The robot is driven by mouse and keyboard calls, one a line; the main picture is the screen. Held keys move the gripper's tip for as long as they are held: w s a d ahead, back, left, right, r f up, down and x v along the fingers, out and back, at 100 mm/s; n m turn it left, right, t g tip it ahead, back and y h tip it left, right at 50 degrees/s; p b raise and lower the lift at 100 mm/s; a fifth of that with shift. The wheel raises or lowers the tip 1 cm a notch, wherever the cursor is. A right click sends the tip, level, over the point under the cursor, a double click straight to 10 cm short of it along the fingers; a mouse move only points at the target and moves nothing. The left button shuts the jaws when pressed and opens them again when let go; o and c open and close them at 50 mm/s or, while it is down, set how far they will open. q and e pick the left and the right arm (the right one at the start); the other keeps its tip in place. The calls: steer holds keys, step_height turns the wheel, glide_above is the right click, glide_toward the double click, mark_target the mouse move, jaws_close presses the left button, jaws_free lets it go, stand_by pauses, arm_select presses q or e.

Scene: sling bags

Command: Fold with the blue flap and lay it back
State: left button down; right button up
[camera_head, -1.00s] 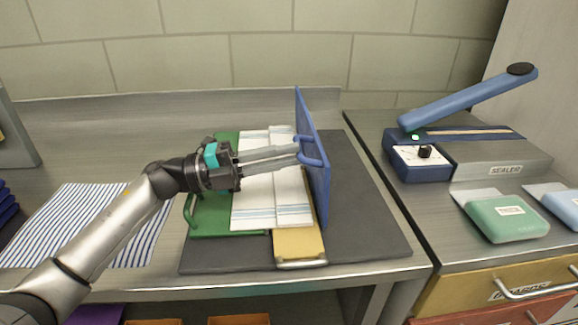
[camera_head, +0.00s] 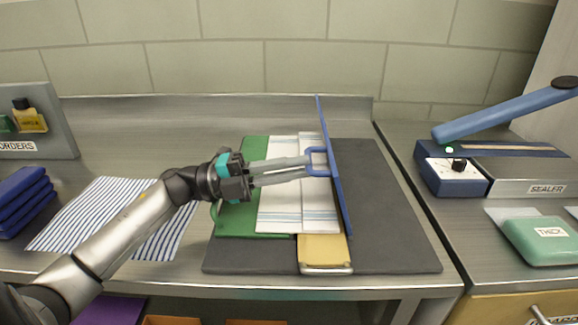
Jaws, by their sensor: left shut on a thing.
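The blue flap (camera_head: 337,185) stands almost upright on edge along the right side of the folding board, leaning slightly. My left gripper (camera_head: 308,168) is shut on the blue flap's handle, on its left face. A white cloth with blue stripes (camera_head: 280,210) lies folded on the green flap (camera_head: 232,222) and the yellow flap (camera_head: 323,252), left of the blue flap. The dark grey base (camera_head: 400,245) is bare to the right of the blue flap. My right gripper is not in view.
A blue-striped cloth (camera_head: 100,215) lies flat at the left, beside a stack of dark blue folded cloths (camera_head: 25,200). A sealer (camera_head: 500,170) with a raised blue arm and a green pack (camera_head: 545,240) stand on the right counter. A grey orders panel (camera_head: 45,120) stands back left.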

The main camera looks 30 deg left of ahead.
arm_select(q)
steer(key=c, duration=0.9)
jaws_free()
steer(key=shift+f, duration=0.45)
steer(key=shift+a, duration=0.1)
steer(key=v, duration=1.2)
steer(key=shift+s+a+r+p, duration=0.1)
steer(key=shift+s+a+p, duration=0.05)
steer(key=shift+a+p, duration=0.25)
